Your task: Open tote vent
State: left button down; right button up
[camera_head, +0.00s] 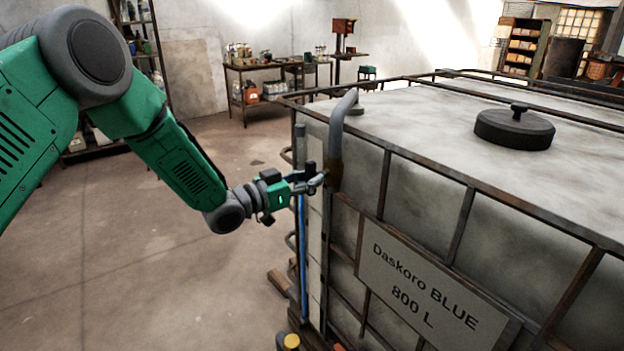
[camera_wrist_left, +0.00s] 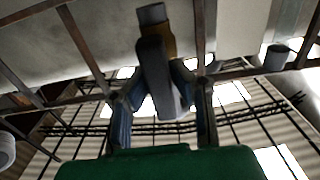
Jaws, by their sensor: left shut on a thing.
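The tote (camera_head: 450,140) is a large pale tank in a rusty metal cage, with a sign reading "Daskoro BLUE 800 L". A grey bent vent pipe (camera_head: 337,140) stands at its near left corner, with a brownish fitting (camera_head: 334,174) at its lower end. My left gripper (camera_head: 316,183) is at this fitting, left of the pipe. In the left wrist view its two fingers (camera_wrist_left: 163,95) are shut on a grey handle (camera_wrist_left: 152,65), with a brownish-gold part behind it. The handle's exact angle is hard to tell. My right gripper is not in view.
A black round lid (camera_head: 514,128) sits on top of the tote. A blue vertical tube (camera_head: 302,255) runs down the tote's left corner, below my gripper. A workbench (camera_head: 262,70) with bottles stands at the back wall. The floor on the left is clear.

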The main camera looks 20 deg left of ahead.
pick_arm(q)
jog(key=c, duration=1.5)
grip_release()
jog(key=shift+s+f, duration=0.1)
jog(key=shift+f, duration=0.2)
jog(key=shift+o, duration=0.4)
jog(key=shift+a+r, duration=0.1)
jog(key=v, duration=1.2)
jog(key=shift+a, duration=0.1)
